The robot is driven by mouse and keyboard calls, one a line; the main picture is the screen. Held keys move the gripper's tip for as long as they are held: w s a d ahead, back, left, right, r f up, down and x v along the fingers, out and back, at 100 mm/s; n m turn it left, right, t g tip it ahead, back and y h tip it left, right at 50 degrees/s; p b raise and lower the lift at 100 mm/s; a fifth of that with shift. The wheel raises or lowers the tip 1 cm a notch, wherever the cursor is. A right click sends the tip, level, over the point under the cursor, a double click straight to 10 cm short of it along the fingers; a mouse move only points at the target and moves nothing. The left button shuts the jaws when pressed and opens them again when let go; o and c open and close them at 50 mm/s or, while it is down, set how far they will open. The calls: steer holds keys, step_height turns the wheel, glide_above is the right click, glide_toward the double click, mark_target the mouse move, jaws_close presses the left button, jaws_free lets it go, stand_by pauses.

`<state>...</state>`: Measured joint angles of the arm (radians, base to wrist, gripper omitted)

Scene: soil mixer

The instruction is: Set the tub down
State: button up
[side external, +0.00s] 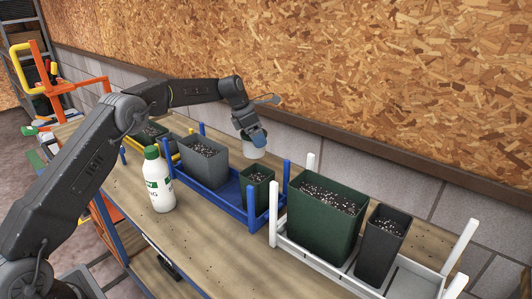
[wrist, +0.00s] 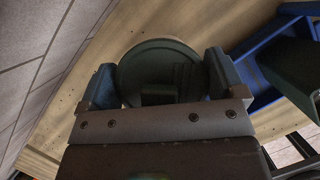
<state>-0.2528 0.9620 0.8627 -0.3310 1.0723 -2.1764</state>
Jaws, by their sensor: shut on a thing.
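The tub (side external: 253,150) is small and whitish in the side view, at the back of the bench near the wall, behind the blue tray. My gripper (side external: 256,136) is shut on it from above. In the wrist view the tub's round dark green top (wrist: 160,68) shows between the two blue-grey fingers of my gripper (wrist: 160,85). The tub looks about upright. I cannot tell whether its base touches the bench or hangs above it.
A blue tray (side external: 228,192) holds a grey pot (side external: 204,166) and a small green pot (side external: 262,182). A white tray (side external: 295,246) holds a large green pot (side external: 318,222) and a dark pot (side external: 380,245). A white bottle (side external: 158,183) stands in front. The wall (side external: 420,90) is close behind.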

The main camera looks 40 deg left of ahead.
steer(key=shift+d+x, duration=0.25)
steer(key=shift+x, duration=0.85)
steer(key=shift+d+x, duration=0.2)
steer(key=shift+x, duration=0.9)
steer(key=shift+d+x, duration=0.25)
steer(key=shift+x, duration=0.85)
steer(key=shift+s, duration=0.1)
steer(key=shift+f, duration=0.1)
steer(key=o, duration=0.6)
